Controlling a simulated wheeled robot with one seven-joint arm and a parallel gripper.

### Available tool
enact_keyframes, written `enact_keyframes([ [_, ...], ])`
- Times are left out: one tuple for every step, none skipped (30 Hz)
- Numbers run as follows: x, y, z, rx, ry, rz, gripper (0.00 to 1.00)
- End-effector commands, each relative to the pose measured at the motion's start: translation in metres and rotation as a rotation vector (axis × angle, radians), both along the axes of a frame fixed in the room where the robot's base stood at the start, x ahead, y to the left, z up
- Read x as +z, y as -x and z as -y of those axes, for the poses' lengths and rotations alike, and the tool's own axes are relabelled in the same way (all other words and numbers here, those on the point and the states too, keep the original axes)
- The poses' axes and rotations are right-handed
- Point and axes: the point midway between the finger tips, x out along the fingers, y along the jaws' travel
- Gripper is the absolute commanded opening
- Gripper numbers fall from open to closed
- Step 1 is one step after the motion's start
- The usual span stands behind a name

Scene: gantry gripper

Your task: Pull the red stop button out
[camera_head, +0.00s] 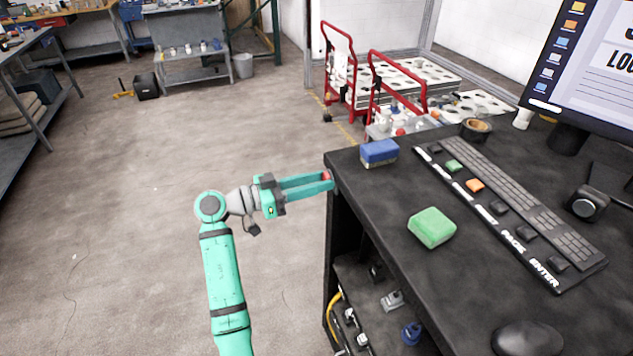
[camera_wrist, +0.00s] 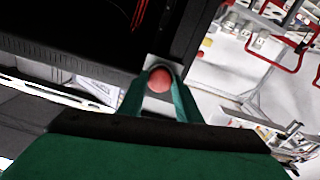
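The red stop button (camera_wrist: 160,80) is a round red knob on a pale square plate (camera_wrist: 161,62) at the desk's side. In the head view the red button (camera_head: 326,175) shows as a small patch at the desk's left corner, partly covered by my fingers. My gripper (camera_head: 329,180) points right at it with two green fingers. In the wrist view my gripper (camera_wrist: 160,84) has one fingertip on each side of the knob. The fingers are parted with the button between them. I cannot tell whether they press on it.
The black desk (camera_head: 378,215) holds a blue block (camera_head: 379,152), a green block (camera_head: 432,227), a keyboard (camera_head: 520,200) and a monitor (camera_head: 590,60). Red-handled carts (camera_head: 372,95) stand behind. The floor (camera_head: 130,190) left of the desk is clear.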

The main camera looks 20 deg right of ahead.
Motion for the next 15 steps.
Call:
enact_keyframes([
  [0.000,0.000,0.000,0.000,0.000,0.000,0.14],
  [0.000,0.000,0.000,0.000,0.000,0.000,0.06],
  [0.000,0.000,0.000,0.000,0.000,0.000,0.00],
  [0.000,0.000,0.000,0.000,0.000,0.000,0.00],
  [0.000,0.000,0.000,0.000,0.000,0.000,0.00],
  [0.000,0.000,-0.001,0.000,0.000,0.000,0.00],
  [0.000,0.000,-0.002,0.000,0.000,0.000,0.00],
  [0.000,0.000,-0.003,0.000,0.001,0.000,0.00],
  [0.000,0.000,-0.006,0.000,0.001,0.000,0.00],
  [0.000,0.000,-0.007,0.000,0.001,0.000,0.00],
  [0.000,0.000,-0.009,0.000,0.001,0.000,0.00],
  [0.000,0.000,-0.011,0.000,0.001,0.000,0.00],
  [0.000,0.000,-0.011,0.000,0.001,0.000,0.00],
  [0.000,0.000,-0.011,0.001,0.001,0.000,0.00],
  [0.000,0.000,-0.011,0.001,0.001,0.000,0.00],
])
